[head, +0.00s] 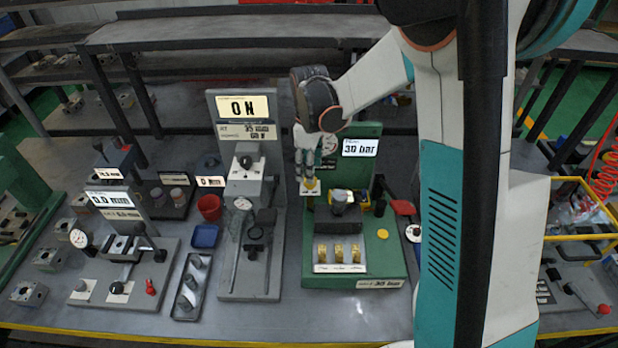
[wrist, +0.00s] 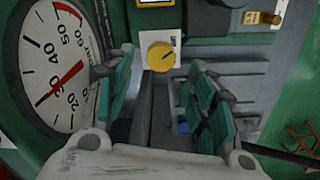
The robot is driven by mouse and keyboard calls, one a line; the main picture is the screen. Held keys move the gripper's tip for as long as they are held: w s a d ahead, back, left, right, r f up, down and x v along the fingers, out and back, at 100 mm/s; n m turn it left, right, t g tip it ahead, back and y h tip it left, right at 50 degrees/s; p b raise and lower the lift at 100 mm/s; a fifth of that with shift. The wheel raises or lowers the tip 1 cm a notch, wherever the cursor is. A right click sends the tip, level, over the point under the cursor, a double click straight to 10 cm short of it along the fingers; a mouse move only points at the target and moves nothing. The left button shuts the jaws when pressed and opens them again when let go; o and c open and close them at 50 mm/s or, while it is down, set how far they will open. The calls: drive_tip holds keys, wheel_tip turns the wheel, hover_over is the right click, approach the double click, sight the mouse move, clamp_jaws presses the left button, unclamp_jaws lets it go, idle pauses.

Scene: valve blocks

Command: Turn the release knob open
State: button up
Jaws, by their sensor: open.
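The yellow release knob (wrist: 161,56) has a dark pointer line and sits on a white label plate whose lettering is too small to read. It appears between and just beyond the tips of my gripper (wrist: 156,68), whose green-padded fingers are open and spread to either side of it. In the head view, my gripper (head: 309,177) points down at the left rear of the green station (head: 392,262), and the yellow knob (head: 310,185) shows at its tips. I cannot tell whether a finger touches the knob. A round gauge (wrist: 58,68) with a red needle is left of the fingers.
The green station's display (head: 360,147) reads 30 bar. A block with a yellow-collared top (head: 340,199), a tray of brass parts (head: 338,256) and a red handle (head: 403,207) are close by. A grey station (head: 249,272) stands to the left.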

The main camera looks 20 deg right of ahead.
drive_tip(key=shift+f+b, duration=0.35)
drive_tip(key=shift+f, duration=1.65)
drive_tip(key=shift+c, duration=0.2)
drive_tip(key=c, duration=1)
